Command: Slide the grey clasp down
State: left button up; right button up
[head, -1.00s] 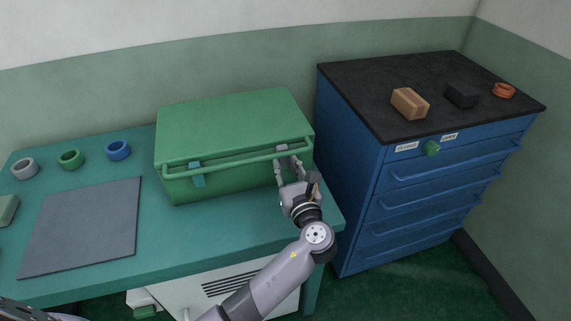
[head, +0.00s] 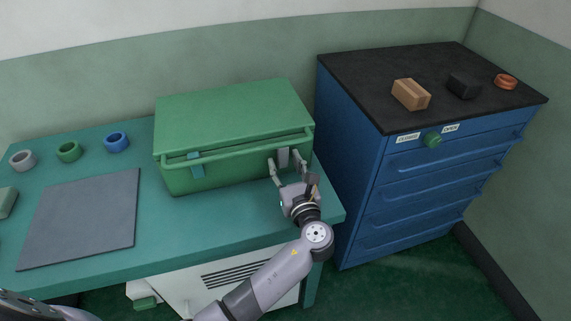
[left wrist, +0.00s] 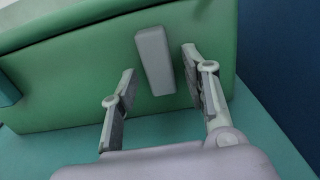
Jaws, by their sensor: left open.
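The green box (head: 228,112) stands shut on the teal bench, with a long bar across its front. The grey clasp (head: 284,157) is on the right part of its front face. In the left wrist view the grey clasp (left wrist: 154,60) is a plain grey block against the green face. My left gripper (head: 285,166) is open in front of it. In the left wrist view, the left gripper's fingers (left wrist: 160,80) stand either side of the clasp, with visible gaps. A teal-blue clasp (head: 196,166) is further left on the box front. My right gripper is not in view.
A grey mat (head: 80,218) and grey, green and blue rings (head: 117,142) lie left of the box.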

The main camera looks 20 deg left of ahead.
pick_arm(q)
jog(key=v, duration=1.2)
dwell(0.5)
